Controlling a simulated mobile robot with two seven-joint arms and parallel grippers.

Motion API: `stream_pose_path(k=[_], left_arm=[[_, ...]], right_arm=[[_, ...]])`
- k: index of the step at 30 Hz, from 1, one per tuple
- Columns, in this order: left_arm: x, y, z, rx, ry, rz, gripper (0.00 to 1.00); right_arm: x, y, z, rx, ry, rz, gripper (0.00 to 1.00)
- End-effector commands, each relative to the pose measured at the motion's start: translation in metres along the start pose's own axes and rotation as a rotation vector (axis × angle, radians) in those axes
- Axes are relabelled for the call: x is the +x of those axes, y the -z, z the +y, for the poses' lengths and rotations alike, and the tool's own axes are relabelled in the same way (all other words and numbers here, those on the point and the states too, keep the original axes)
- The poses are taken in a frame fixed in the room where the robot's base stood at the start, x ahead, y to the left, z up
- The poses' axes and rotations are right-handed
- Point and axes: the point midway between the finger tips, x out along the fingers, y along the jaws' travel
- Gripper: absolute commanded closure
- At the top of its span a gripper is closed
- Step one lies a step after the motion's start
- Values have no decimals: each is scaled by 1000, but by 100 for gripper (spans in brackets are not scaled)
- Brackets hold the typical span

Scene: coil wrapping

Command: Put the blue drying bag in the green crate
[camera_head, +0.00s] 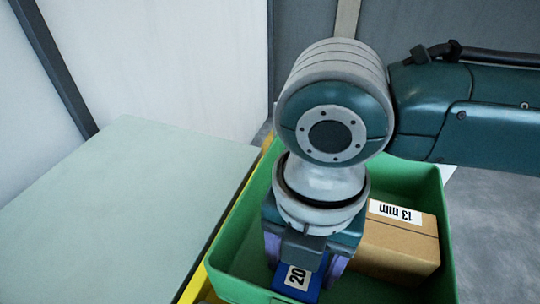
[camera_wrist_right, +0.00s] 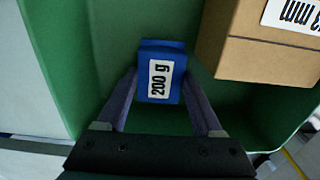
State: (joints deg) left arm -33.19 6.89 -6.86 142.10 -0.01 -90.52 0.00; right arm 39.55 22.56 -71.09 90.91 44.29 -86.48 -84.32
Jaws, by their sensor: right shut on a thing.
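The blue drying bag (camera_head: 312,288) has a white label and shows low in the head view, partly hidden by my right gripper. In the right wrist view the blue drying bag (camera_wrist_right: 174,72) shows its "200 g" label between the fingers. My right gripper (camera_head: 305,270) is shut on the bag, pointing down inside the outline of the green crate (camera_head: 238,213). The crate's green wall also shows in the right wrist view (camera_wrist_right: 60,60). I cannot tell whether the bag touches the crate floor. My left gripper is not in view.
A cardboard box (camera_head: 405,240) labelled "13 mm" sits in the crate, right of the bag and close to it. A pale table top (camera_head: 110,210) lies left of the crate and is bare. A yellow edge (camera_head: 200,285) runs along the crate's left side.

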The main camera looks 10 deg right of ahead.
Motion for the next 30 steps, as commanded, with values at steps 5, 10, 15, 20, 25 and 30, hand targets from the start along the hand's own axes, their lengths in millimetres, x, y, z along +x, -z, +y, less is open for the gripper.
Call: stream_pose_path(k=[5, 10, 15, 20, 25, 30], left_arm=[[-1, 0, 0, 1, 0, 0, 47], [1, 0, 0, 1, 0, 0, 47], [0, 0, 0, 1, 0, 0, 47], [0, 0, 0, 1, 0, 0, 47], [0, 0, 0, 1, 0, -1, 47], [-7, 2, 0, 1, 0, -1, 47]], right_arm=[[-1, 0, 0, 0, -1, 0, 90], [2, 0, 0, 0, 0, 0, 30], [2, 0, 0, 0, 0, 0, 11], [2, 0, 0, 0, 0, 0, 2], [0, 0, 0, 0, -1, -1, 2], [-19, -1, 1, 0, -4, -2, 2]])
